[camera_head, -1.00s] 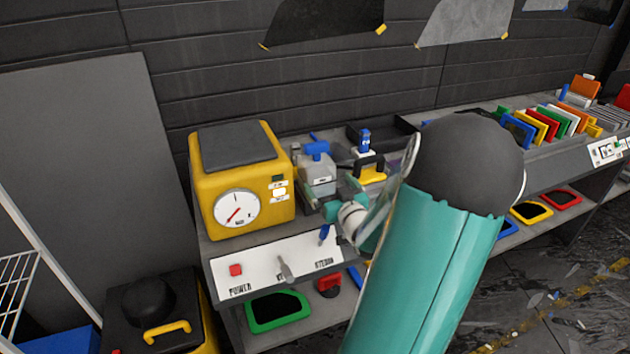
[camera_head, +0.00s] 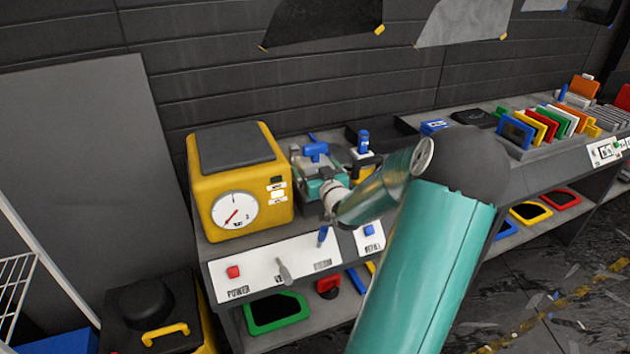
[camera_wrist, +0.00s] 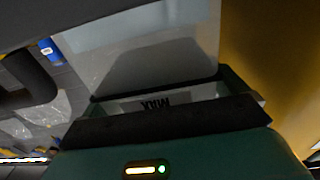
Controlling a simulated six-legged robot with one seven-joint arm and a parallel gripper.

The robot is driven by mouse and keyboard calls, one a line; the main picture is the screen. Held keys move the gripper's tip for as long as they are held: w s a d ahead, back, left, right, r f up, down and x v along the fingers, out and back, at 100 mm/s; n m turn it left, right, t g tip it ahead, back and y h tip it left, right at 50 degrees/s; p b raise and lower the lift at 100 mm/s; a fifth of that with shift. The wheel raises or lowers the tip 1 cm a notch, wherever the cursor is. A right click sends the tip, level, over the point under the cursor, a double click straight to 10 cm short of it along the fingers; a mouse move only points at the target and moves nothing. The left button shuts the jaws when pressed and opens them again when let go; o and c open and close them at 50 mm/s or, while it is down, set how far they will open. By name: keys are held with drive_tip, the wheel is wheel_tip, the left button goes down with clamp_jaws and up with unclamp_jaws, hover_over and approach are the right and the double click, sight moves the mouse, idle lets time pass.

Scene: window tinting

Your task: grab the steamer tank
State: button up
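The steamer tank, a translucent grey container with a blue cap (camera_head: 315,149), stands on the bench just right of the yellow steamer box. My gripper (camera_head: 320,176) is at its front, with its teal fingers spread to either side of the tank body. In the wrist view the pale tank wall (camera_wrist: 160,62) fills the space in front of my gripper (camera_wrist: 160,100), with an upside-down MAX label between the fingers. The gripper looks open; whether the fingers touch the tank sides is hidden.
The yellow steamer box (camera_head: 237,182) with a dial stands close on the left. A blue-topped bottle (camera_head: 362,145) stands close on the right. The front panel (camera_head: 265,271) has a red button and levers. Coloured cards (camera_head: 545,124) stand farther right.

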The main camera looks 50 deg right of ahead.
drive_tip(key=c, duration=1.1)
drive_tip(key=shift+r, duration=0.2)
